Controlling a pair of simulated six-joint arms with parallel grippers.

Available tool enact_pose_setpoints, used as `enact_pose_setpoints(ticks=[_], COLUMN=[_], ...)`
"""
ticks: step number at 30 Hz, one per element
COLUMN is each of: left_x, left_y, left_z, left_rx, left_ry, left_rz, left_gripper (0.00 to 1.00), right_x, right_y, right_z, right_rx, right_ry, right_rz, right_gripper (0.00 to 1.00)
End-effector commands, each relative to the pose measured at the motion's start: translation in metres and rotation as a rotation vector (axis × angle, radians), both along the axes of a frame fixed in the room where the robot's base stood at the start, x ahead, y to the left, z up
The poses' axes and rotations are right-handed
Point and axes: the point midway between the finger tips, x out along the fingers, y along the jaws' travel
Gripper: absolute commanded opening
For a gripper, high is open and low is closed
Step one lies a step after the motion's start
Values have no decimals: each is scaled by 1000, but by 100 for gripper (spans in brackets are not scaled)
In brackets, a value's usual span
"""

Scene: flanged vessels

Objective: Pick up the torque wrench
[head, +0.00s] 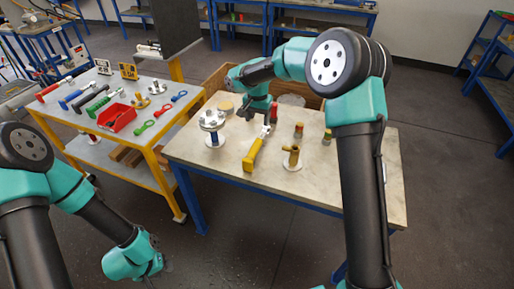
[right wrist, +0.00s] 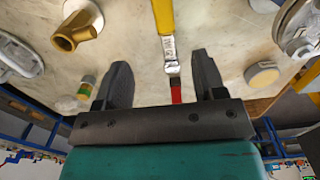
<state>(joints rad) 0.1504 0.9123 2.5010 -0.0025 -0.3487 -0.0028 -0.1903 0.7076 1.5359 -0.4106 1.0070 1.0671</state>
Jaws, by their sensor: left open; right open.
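A yellow-handled tool, which I take to be the torque wrench (head: 253,153), lies on the stone-topped table. Its metal shaft points away toward a red end. In the right wrist view the wrench (right wrist: 168,45) runs down between the fingers, with a pale label on its metal part and the red end near the palm. My right gripper (head: 270,116) is open above the shaft end; its fingers (right wrist: 160,63) stand on either side of the tool, apart from it. My left gripper (head: 146,268) is low at the front left, away from the tables; its fingers hardly show.
A flanged vessel (head: 212,123) stands left of the wrench and a brass fitting (head: 292,157) on a white flange stands right. Small yellow-topped pieces (head: 299,130) are near. The yellow cart (head: 66,140) holds coloured tools and a red tray (head: 117,118).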

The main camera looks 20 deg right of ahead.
Motion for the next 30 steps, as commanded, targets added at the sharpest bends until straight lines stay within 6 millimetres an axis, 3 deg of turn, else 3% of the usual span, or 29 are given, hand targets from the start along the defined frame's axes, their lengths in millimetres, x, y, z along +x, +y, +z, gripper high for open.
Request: enact_pose_setpoints(ticks=[18,30], left_x=[0,0], left_y=[0,0], left_z=[0,0], left_rx=[0,0], left_ry=[0,0], left_rz=[0,0], left_gripper=[43,43], right_x=[0,0], right_y=[1,1], right_z=[-101,-108], right_rx=[0,1], right_ry=[2,-1], right_rz=[2,1], right_gripper=[64,64])
